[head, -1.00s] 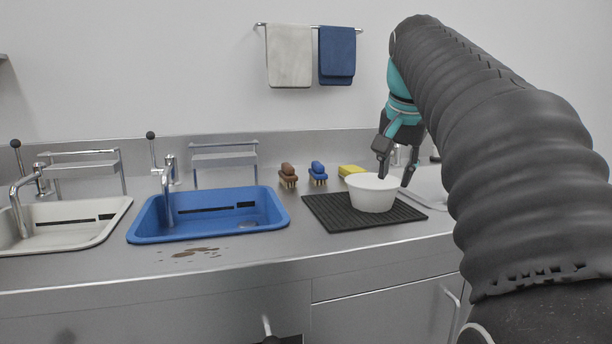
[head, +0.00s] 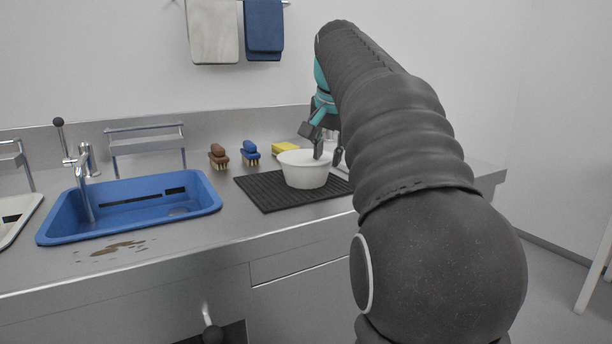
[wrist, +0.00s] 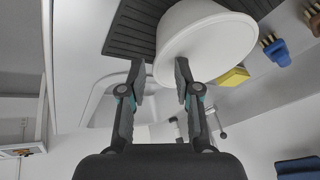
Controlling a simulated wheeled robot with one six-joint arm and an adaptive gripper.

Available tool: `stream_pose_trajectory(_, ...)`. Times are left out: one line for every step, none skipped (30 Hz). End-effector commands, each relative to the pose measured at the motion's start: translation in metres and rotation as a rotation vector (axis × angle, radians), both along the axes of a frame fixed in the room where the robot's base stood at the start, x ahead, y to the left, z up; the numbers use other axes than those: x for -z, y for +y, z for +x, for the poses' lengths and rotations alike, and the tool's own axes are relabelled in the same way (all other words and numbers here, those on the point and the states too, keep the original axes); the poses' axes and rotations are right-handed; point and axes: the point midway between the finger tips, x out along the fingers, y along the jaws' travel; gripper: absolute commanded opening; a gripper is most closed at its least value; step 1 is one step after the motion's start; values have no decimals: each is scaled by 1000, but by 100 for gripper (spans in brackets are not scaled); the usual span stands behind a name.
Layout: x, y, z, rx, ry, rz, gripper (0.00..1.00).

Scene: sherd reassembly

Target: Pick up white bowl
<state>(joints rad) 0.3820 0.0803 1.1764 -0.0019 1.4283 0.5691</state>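The white bowl (head: 305,172) stands upright on the black ribbed mat (head: 262,190). It also shows in the wrist view (wrist: 215,45), where its open side faces the camera. My gripper (head: 329,155) is at the bowl's right side. In the wrist view my gripper (wrist: 159,75) has its two fingers apart, with a clear gap between them. One finger overlaps the bowl's opening and the other is outside its rim, with the bowl's edge showing between them. Whether either finger touches the bowl cannot be told.
A yellow sponge (head: 285,149), blue brush (head: 250,152) and brown brush (head: 219,156) stand behind the mat. A blue sink basin (head: 130,205) with a tap (head: 86,170) is to the left. A brown stain (head: 118,247) marks the counter in front of it.

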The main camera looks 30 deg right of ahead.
Motion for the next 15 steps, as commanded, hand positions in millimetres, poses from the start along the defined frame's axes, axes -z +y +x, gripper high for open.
stream_pose_trajectory(6,-1,2,0,3,1,32)
stream_pose_trajectory(10,-2,3,1,3,2,32)
stream_pose_trajectory(16,-3,6,1,3,1,32)
stream_pose_trajectory(20,-4,8,2,4,2,32)
stream_pose_trajectory(24,-5,9,2,4,2,32)
stream_pose_trajectory(30,-6,12,2,4,2,32)
stream_pose_trajectory(33,-7,14,2,3,1,32)
stream_pose_trajectory(36,-7,15,2,3,1,32)
stream_pose_trajectory(40,-8,17,2,2,1,32)
stream_pose_trajectory(42,-9,18,2,2,1,32)
stream_pose_trajectory(44,-9,19,2,2,1,32)
stream_pose_trajectory(46,-9,20,2,2,1,32)
stream_pose_trajectory(47,-9,20,2,2,1,32)
stream_pose_trajectory(47,-10,21,2,1,1,32)
stream_pose_trajectory(47,-10,21,2,0,0,32)
